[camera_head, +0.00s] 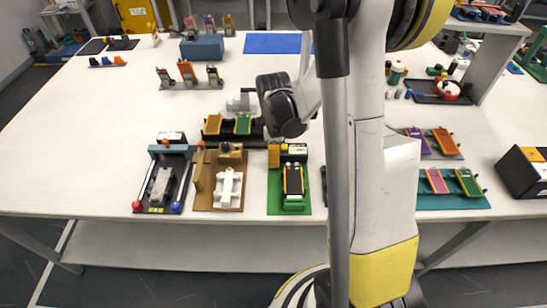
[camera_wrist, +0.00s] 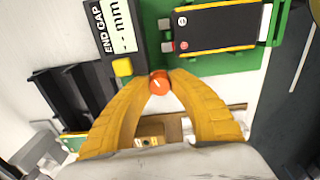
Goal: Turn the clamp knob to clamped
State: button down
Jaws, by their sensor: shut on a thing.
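The clamp knob (camera_wrist: 159,83) is a small round orange knob with a white mark, in the middle of the wrist view. My gripper (camera_wrist: 160,77) has its two yellow ribbed fingers closed around it, one tip on each side. The knob sits at the edge of a green fixture (camera_wrist: 245,62). A black pouch cell (camera_wrist: 216,27) with an orange border lies in that fixture. In the head view my gripper (camera_head: 274,155) is at the far left corner of the green fixture (camera_head: 290,208), and the knob cannot be clearly made out there. No clamp label is readable.
An "END GAP" display (camera_wrist: 120,32) with a yellow button (camera_wrist: 122,67) stands close to the knob. A brown fixture with a white part (camera_head: 228,188) and a dark fixture (camera_head: 162,186) are to the left. Bare table (camera_head: 110,120) lies farther left.

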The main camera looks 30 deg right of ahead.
jog(key=shift+m, duration=0.5)
jog(key=c, duration=1.4)
grip_release()
notch_tip(320, 180, up, 12)
jog(key=shift+r, duration=0.1)
